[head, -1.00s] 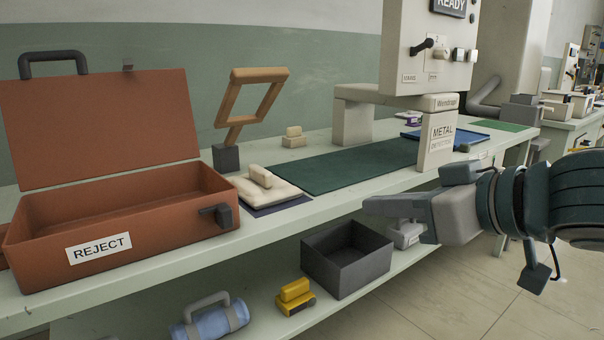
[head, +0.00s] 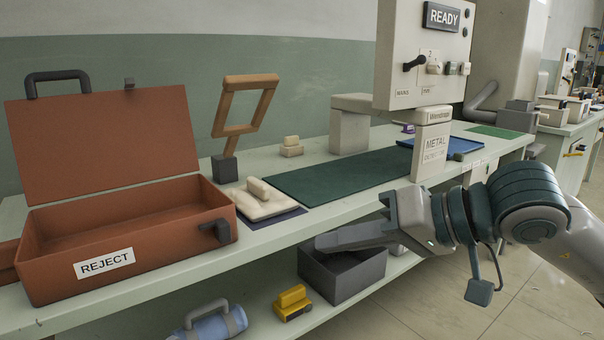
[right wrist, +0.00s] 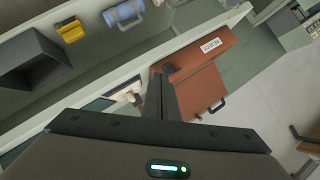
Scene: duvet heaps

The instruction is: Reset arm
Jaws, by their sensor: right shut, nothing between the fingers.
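My right gripper (head: 322,243) comes in from the right in the head view. It is shut and empty, in the air in front of the bench edge, and covers part of the dark grey bin (head: 345,280) on the lower shelf. In the right wrist view its fingers (right wrist: 160,95) are together, pointing toward the red-brown REJECT case. My left gripper is not in view.
The open REJECT case (head: 130,245) stands on the bench at left. A folded cream cloth (head: 262,207), a green mat (head: 340,176) and the metal detector (head: 432,150) are also on top. A yellow object (head: 293,303) and blue roll (head: 215,327) lie on the shelf.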

